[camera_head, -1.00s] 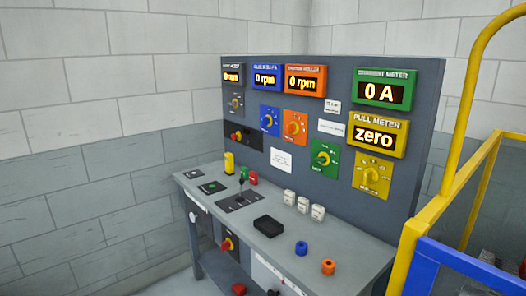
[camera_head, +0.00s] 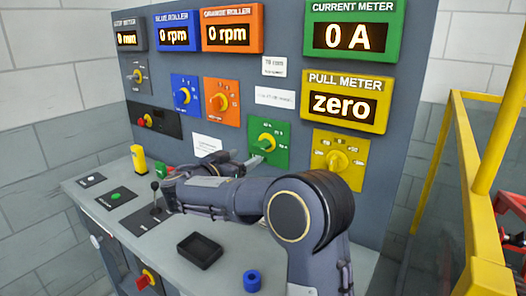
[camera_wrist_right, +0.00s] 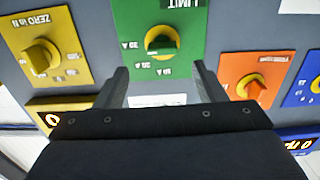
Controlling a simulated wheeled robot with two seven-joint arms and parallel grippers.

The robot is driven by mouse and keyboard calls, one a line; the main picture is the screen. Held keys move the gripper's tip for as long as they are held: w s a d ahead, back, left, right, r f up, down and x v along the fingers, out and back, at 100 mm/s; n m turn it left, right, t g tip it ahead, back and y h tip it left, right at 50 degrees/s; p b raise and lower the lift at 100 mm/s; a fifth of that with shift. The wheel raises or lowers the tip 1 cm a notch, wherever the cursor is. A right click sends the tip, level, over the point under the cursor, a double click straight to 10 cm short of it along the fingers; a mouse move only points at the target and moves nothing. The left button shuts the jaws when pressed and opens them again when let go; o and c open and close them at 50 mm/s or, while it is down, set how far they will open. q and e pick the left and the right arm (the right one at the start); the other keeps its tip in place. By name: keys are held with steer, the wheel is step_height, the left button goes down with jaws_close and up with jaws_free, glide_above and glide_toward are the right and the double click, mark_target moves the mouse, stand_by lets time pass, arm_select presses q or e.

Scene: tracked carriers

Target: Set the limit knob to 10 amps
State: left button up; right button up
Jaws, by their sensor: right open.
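The green current meter (camera_head: 351,36) reads 0 A. My right gripper (camera_head: 252,161) is open and empty, just in front of the green panel's lower left. In the right wrist view its fingers (camera_wrist_right: 161,80) stand apart on either side below the knob, seemingly not touching it. My left gripper is out of view.
An orange knob (camera_head: 219,102) and a yellow knob (camera_head: 337,160) flank the green panel. A yellow rail (camera_head: 462,150) stands at right.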

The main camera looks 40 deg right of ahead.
mark_target(258, 146)
steer(key=p+x, duration=0.1)
steer(key=x, duration=0.2)
steer(key=p+x, duration=0.1)
steer(key=x, duration=0.3)
steer(key=shift+w+r, duration=0.15)
steer(key=shift+r, duration=0.1)
steer(key=shift+w+d, duration=0.1)
steer(key=shift+d, duration=0.25)
steer(key=shift+c, duration=0.3)
